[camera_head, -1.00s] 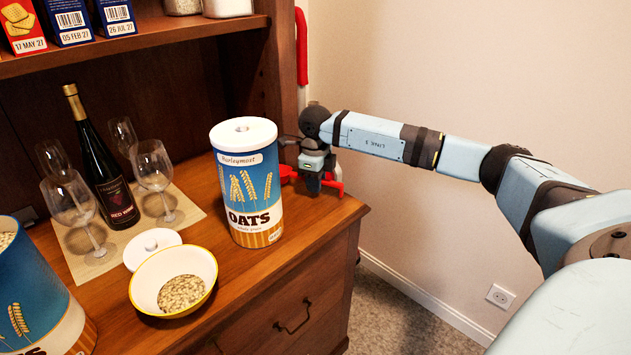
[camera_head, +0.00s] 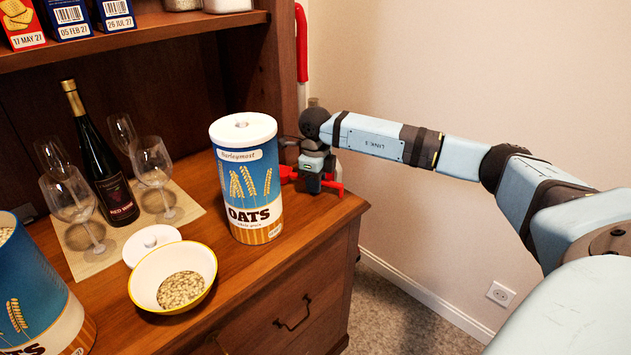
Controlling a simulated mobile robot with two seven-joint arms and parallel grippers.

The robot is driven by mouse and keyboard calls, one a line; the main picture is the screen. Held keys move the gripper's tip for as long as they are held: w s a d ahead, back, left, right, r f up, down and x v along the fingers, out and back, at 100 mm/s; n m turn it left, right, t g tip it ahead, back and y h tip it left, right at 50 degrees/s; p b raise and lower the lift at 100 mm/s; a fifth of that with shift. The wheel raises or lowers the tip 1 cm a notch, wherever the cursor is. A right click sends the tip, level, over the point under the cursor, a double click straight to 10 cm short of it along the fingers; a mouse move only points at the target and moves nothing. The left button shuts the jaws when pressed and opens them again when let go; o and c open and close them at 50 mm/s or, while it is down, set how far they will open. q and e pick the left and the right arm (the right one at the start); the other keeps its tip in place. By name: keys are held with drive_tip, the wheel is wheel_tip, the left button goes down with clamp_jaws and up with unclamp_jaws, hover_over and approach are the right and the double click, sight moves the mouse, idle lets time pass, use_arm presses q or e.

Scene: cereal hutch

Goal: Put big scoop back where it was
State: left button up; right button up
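My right gripper (camera_head: 312,178) is low over the back right corner of the hutch counter, just right of the upright oats canister. Its two red fingers show apart on either side of its dark body, with nothing seen between them; the fingertips are partly hidden. A long red handle-like thing (camera_head: 301,42) stands upright along the right side of the hutch, above and behind the gripper, with a pale part below it. I cannot tell whether it is the big scoop. No other scoop is recognisable. My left gripper is out of view.
The closed oats canister (camera_head: 254,178) stands close left of the gripper. A bowl of oats (camera_head: 151,273), a white lid (camera_head: 156,238), an open canister (camera_head: 36,300), a wine bottle (camera_head: 107,170) and several glasses stand farther left. The counter's front right corner is clear.

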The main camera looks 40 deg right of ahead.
drive_tip(key=o, duration=0.5)
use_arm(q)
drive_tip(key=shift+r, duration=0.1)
use_arm(e)
wheel_tip(320, 180, up, 2)
drive_tip(key=shift+w+r+p, duration=0.1)
drive_tip(key=shift+r+p, duration=0.15)
drive_tip(key=shift+p, duration=0.15)
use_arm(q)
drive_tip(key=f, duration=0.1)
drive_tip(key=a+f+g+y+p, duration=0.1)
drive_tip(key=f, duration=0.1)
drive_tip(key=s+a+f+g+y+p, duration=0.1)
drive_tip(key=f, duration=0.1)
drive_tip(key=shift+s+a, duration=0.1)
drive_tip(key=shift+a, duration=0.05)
use_arm(e)
wheel_tip(320, 180, up, 11)
drive_tip(key=shift+r, duration=0.2)
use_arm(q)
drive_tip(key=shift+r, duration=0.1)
